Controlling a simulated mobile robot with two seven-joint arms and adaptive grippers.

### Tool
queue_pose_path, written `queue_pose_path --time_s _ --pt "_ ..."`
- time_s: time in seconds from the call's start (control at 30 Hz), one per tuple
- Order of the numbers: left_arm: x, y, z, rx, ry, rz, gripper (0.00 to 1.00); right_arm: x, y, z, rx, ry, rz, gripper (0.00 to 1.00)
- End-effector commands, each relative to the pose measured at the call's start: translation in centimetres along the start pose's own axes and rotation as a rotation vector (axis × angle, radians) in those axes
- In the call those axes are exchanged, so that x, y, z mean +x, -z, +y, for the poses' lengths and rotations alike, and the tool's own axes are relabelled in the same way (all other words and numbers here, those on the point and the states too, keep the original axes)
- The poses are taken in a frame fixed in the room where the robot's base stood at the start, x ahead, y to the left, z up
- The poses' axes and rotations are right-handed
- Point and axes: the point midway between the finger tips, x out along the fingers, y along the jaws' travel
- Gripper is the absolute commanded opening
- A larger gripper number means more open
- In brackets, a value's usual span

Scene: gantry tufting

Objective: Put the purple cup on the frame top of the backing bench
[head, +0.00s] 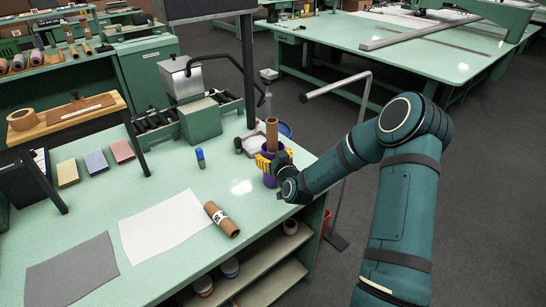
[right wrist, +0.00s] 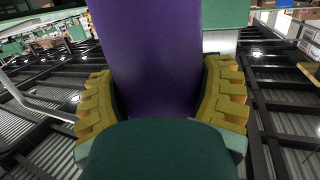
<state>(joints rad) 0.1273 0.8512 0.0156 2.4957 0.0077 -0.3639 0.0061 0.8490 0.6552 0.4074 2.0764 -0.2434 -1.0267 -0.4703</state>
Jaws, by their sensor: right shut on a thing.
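The purple cup (head: 269,181) is at the right edge of the green bench (head: 165,175) in the head view. My right gripper (head: 268,163), with yellow finger pads, is shut around the cup. In the right wrist view the purple cup (right wrist: 148,60) fills the space between both yellow fingers of the gripper (right wrist: 160,100). A brown tube (head: 271,134) rises from the cup's top; whether it stands inside or behind is unclear. I cannot tell whether the cup touches the bench. My left gripper is not in view.
On the bench lie a brown roll (head: 221,219), a white sheet (head: 163,226), a grey sheet (head: 72,270) and a blue bottle (head: 200,158). A wooden-topped stand (head: 75,117) is at left. A grey bent post (head: 352,130) stands right of the bench. Bare bench shows around the bottle.

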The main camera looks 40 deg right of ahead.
Motion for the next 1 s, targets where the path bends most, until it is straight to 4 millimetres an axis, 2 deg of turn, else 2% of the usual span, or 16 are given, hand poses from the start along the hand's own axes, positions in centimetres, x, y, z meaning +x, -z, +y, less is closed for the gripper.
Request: queue_pose_path --time_s 0.2,0.23,0.3,0.7,0.87,1.0 --pt "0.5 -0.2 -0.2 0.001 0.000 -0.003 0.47 0.1 -0.3 0.0 0.000 0.001 0.001 0.33" --pt "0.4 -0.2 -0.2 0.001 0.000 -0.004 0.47 0.0 -0.3 0.0 0.000 0.000 0.000 0.81" --pt "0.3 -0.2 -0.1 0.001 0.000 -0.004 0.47 0.0 -0.3 0.0 0.000 0.000 -0.001 1.00" --pt "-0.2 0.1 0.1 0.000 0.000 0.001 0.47 -0.1 0.2 0.0 0.001 0.000 -0.001 1.00" --pt "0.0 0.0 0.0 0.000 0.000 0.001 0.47 -2.8 0.0 0.0 -0.003 0.000 -0.002 1.00" --pt "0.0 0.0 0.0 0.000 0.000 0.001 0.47 -5.9 0.0 0.0 -0.001 0.000 -0.003 1.00"
